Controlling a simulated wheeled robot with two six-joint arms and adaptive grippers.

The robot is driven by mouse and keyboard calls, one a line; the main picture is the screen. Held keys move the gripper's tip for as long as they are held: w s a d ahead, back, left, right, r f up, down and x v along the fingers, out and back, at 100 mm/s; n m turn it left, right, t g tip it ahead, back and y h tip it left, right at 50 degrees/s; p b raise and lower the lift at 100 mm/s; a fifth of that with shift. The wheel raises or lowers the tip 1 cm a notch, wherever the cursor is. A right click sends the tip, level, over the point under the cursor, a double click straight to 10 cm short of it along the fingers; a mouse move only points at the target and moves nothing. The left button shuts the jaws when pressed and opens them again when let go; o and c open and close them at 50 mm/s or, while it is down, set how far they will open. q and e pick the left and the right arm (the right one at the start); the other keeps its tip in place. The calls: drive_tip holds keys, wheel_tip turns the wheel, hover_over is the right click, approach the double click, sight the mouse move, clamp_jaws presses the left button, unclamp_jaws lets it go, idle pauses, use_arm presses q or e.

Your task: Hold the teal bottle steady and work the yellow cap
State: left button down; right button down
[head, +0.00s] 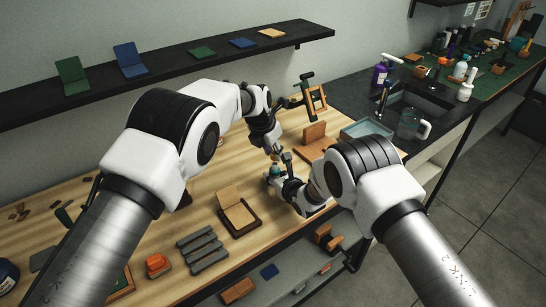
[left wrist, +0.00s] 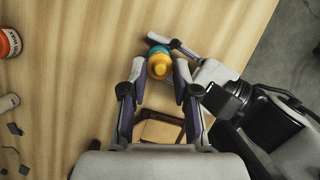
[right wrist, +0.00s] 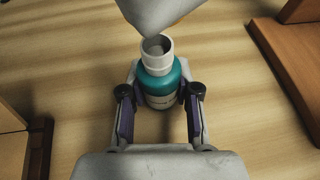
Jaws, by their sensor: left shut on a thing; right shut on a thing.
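The teal bottle (right wrist: 160,82) stands upright on the wooden table, with a white neck (right wrist: 157,52) that looks open and bare in the right wrist view. My right gripper (right wrist: 159,92) is shut around the bottle's body. In the left wrist view the yellow cap (left wrist: 159,67) sits between the fingertips of my left gripper (left wrist: 160,75), which is shut on it. Teal bottle (left wrist: 158,49) shows behind the cap there. The cap appears to be above the neck, apart from it. In the head view both grippers meet over the bottle, which is mostly hidden.
A wooden box with a raised lid (head: 239,214) and a grey slatted rack (head: 200,247) lie at the front. A wooden stand (head: 313,135) and a pale blue tray (head: 367,131) are to the right. A shelf (head: 180,64) runs along the wall behind.

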use_arm(q)
drive_tip(key=shift+r, duration=0.8)
use_arm(e)
drive_tip(key=shift+f, duration=0.15)
use_arm(q)
drive_tip(key=shift+r, duration=2.5)
use_arm(e)
drive_tip(key=c, duration=1.1)
unclamp_jaws()
use_arm(q)
drive_tip(key=shift+f, duration=0.1)
use_arm(e)
drive_tip(key=o, duration=0.4)
drive_tip(key=shift+w, duration=0.1)
drive_tip(key=shift+c, duration=0.2)
